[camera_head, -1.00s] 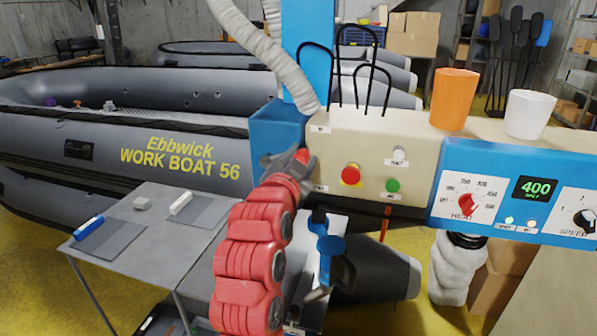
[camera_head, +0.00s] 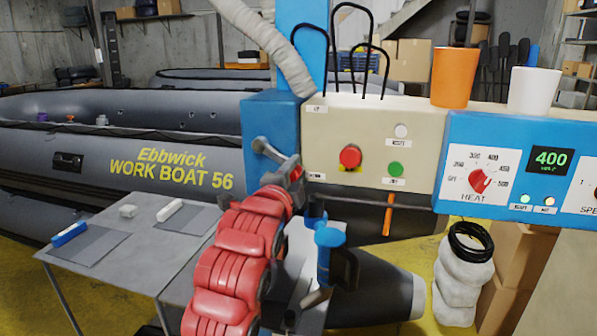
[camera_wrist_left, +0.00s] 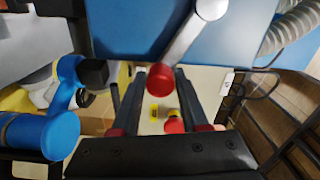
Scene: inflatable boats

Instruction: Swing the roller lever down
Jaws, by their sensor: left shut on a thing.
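The roller lever (camera_head: 276,152) is a grey arm on a blue housing (camera_head: 262,118), left of the cream control panel. It slopes down to the right, its end close to the lower panel label. In the left wrist view the lever (camera_wrist_left: 192,38) ends in a red knob (camera_wrist_left: 159,80) between the dark fingers. My left gripper (camera_head: 293,176) is shut on the lever's knob end; the red arm partly hides this contact in the head view. My right gripper is out of view.
The cream panel (camera_head: 370,132) has a red button (camera_head: 350,156) and a green button (camera_head: 396,169). Orange (camera_head: 454,87) and white (camera_head: 533,90) cups stand on top. A blue fitting (camera_head: 328,238) is beside my arm. A grey table (camera_head: 115,270) is at left.

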